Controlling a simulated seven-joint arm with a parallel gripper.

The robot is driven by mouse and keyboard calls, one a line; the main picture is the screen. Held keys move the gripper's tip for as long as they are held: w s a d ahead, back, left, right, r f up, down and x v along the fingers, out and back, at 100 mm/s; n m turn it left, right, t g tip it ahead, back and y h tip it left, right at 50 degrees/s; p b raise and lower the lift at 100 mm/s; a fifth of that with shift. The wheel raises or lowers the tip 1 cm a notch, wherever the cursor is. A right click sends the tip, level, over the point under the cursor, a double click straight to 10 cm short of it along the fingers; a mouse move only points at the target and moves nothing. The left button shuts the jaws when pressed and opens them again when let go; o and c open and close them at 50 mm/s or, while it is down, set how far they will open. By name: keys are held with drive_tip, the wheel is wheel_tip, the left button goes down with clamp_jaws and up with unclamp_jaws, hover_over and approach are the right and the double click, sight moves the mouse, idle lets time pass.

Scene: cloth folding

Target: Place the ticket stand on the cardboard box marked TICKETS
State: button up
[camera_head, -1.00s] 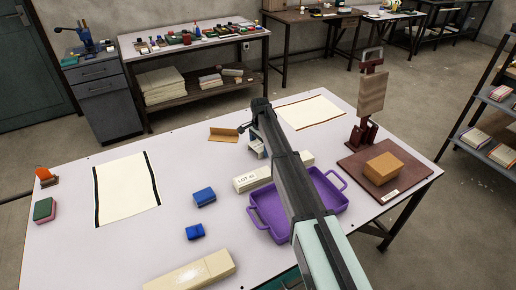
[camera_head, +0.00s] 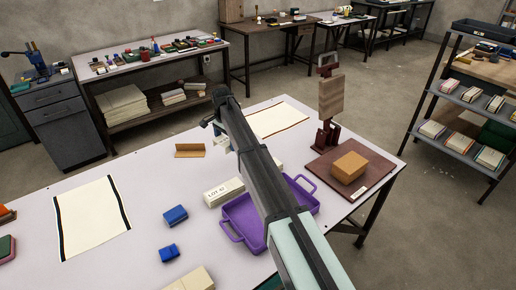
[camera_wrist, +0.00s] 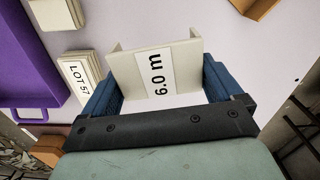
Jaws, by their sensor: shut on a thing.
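My gripper (camera_wrist: 160,85) is shut on a cream stand (camera_wrist: 150,62) with a white label reading "6.0 m" in the wrist view; its panel has raised side edges. It is the likely ticket stand. In the head view my gripper (camera_head: 222,137) is above the table's far middle, and the held stand is small and mostly hidden by my arm. A brown cardboard box (camera_head: 350,167) sits on a dark red board at the table's right end, well away from my gripper. A small pale label lies at the board's front edge; its words are too small to read.
A purple tray (camera_head: 240,222) and a block marked LOT (camera_head: 223,193) are beside my arm. A tall dark red post stand (camera_head: 328,135) with a wooden panel rises behind the box. A brown folded piece (camera_head: 190,150) and blue blocks (camera_head: 175,215) lie on the table.

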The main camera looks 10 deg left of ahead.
drive_tip(key=shift+d+r, duration=0.1)
drive_tip(key=shift+r, duration=0.2)
drive_tip(key=w+d+r, duration=0.2)
drive_tip(key=d, duration=1.1)
drive_tip(key=w+d+r, duration=0.2)
drive_tip(key=d, duration=1.1)
wheel_tip(320, 180, up, 3)
drive_tip(key=m, duration=0.2)
hover_over(353, 161)
drive_tip(key=shift+s+a+f, duration=0.1)
drive_tip(key=shift+s+f, duration=0.05)
drive_tip(key=shift+f, duration=4.4)
drive_tip(key=shift+f, duration=0.1)
drive_tip(key=o, duration=0.6)
drive_tip(key=shift+c, duration=0.2)
drive_tip(key=shift+o, duration=0.6)
